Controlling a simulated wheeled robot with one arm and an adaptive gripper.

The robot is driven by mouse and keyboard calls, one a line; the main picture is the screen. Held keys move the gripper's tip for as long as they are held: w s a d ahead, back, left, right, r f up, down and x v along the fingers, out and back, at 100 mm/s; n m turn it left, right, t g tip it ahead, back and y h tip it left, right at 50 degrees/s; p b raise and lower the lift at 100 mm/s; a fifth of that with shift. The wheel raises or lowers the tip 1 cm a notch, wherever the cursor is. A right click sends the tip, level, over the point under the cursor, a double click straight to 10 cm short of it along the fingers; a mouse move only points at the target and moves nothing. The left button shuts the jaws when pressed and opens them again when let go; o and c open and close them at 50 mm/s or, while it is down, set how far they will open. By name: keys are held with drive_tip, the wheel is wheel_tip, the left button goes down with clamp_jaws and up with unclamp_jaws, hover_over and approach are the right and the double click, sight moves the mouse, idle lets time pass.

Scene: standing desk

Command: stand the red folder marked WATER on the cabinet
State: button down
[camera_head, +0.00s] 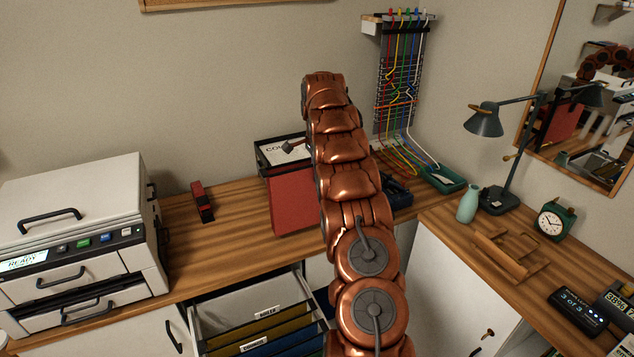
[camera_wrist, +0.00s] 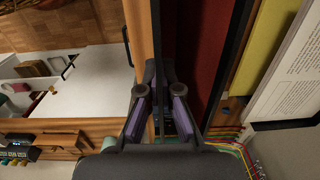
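A red folder (camera_head: 295,205) shows its plain front face, upright or slightly tilted, above the wooden cabinet top (camera_head: 235,235). No WATER lettering shows on the visible part. In the head view my copper arm covers the folder's right side and hides my gripper. In the wrist view my gripper (camera_wrist: 159,92) has its purple-backed fingers on either side of a narrow dark strip. The dark red panel (camera_wrist: 198,50) runs close beside the right finger. I cannot tell whether the fingertips touch or clamp its edge.
A black holder with a white sheet (camera_head: 281,152) stands behind the folder. An open drawer with hanging files (camera_head: 262,338) lies below. A printer (camera_head: 75,225) stands left, and a small dark red object (camera_head: 202,202) sits beside it. A lamp (camera_head: 490,125) and clock (camera_head: 554,220) are right.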

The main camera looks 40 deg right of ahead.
drive_tip(key=shift+f+p, duration=0.7)
drive_tip(key=shift+f, duration=1.1)
drive_tip(key=c, duration=1.3)
unclamp_jaws()
